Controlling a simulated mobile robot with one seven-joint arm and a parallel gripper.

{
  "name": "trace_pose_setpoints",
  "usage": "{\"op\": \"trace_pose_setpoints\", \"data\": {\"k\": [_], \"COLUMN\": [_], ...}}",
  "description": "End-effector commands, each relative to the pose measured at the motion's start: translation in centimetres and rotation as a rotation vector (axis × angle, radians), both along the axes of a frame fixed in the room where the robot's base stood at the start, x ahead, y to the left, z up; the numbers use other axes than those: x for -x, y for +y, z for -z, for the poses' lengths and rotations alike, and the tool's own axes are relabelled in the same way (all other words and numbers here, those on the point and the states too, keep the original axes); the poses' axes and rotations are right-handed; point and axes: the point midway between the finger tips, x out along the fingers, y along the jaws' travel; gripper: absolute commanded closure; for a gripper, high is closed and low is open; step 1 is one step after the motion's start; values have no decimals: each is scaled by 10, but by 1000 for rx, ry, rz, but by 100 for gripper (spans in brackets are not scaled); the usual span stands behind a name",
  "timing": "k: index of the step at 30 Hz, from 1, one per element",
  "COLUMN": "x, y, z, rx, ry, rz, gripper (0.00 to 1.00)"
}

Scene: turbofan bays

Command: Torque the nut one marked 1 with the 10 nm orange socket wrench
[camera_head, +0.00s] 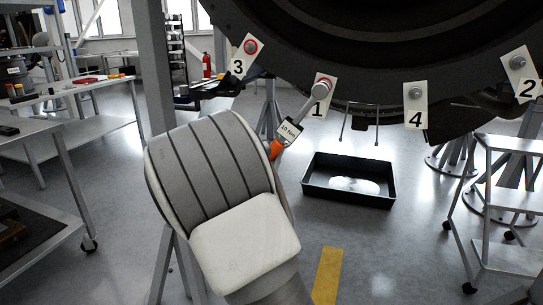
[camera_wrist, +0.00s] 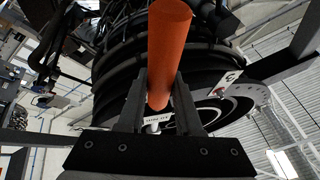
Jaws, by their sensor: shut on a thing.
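The orange socket wrench (camera_head: 290,132) carries a white "10 Nm" label. Its head is at the nut marked 1 (camera_head: 323,87) on the dark engine ring; whether it is fully seated I cannot tell. The white plate 1 (camera_head: 318,108) hangs beside the head. My gripper is shut on the orange handle, which shows large in the wrist view (camera_wrist: 165,50) between the fingers (camera_wrist: 158,100). In the head view my arm hides the gripper.
Plates 3 (camera_head: 238,66), 4 (camera_head: 415,112) and 2 (camera_head: 527,86) with nuts sit along the ring. A black tray (camera_head: 348,197) lies on the floor below. A step ladder (camera_head: 490,200) stands right, workbenches (camera_head: 80,135) left.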

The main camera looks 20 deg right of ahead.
Motion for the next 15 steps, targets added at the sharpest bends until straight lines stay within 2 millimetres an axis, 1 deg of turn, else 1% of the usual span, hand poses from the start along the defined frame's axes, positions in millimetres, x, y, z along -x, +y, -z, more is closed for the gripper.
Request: {"op": "trace_pose_setpoints", "data": {"k": [15], "x": [-9], "y": [14], "z": [-13], "rx": [-86], "ry": [-62], "rz": [-1], "gripper": [100]}}
